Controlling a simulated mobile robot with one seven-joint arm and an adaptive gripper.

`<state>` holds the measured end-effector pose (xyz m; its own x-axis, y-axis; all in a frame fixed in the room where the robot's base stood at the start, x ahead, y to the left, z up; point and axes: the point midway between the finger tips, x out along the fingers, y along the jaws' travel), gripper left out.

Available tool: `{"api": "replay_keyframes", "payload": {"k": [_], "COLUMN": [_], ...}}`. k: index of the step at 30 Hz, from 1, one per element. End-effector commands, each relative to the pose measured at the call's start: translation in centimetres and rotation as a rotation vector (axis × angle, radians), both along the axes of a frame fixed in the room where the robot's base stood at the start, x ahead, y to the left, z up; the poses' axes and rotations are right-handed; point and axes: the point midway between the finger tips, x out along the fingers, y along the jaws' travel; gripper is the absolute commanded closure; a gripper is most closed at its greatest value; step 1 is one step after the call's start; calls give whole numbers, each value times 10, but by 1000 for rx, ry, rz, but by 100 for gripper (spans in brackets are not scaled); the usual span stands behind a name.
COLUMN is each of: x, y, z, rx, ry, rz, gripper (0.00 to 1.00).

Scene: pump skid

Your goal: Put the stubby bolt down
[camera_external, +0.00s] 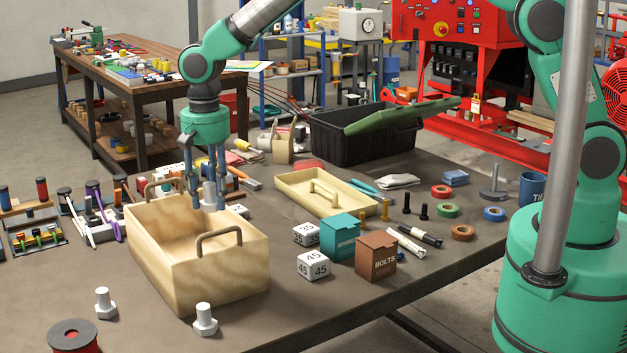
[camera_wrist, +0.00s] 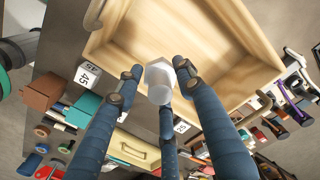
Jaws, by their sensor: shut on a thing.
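My gripper (camera_external: 207,196) points down with its three fingers around a light grey stubby bolt (camera_external: 209,190). In the wrist view my gripper (camera_wrist: 157,85) has the bolt's hex head (camera_wrist: 159,78) between its fingertips. The bolt is held over the open wooden box (camera_external: 218,270), near its back right side; the exact height above its floor is hard to tell. The box also shows in the wrist view (camera_wrist: 237,38), and its visible floor looks bare. Two similar grey bolts stand head down on the table in front of the box, one at the left (camera_external: 105,303) and one nearer its corner (camera_external: 205,320).
A wooden lid (camera_external: 328,190), numbered cubes (camera_external: 313,265), a teal box (camera_external: 341,238) and a brown bolts box (camera_external: 376,256) lie to the right. A red spool (camera_external: 74,337) stands at the front left.

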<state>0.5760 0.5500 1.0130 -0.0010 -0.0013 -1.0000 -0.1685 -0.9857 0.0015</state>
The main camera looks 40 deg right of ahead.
Motion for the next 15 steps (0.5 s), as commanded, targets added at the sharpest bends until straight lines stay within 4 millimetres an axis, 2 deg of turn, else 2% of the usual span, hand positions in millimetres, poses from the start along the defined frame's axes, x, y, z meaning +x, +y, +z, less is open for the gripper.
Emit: {"api": "replay_keyframes", "payload": {"k": [4,6,9,15], "x": [20,17,17,17], "y": [8,7,7,8], "z": [-4,-24,-40,-53], "rx": [1,-3,-2,1], "ry": [-1,2,1,-1], "rz": [11,11,11,11], "gripper": [91,91,91,91]}}
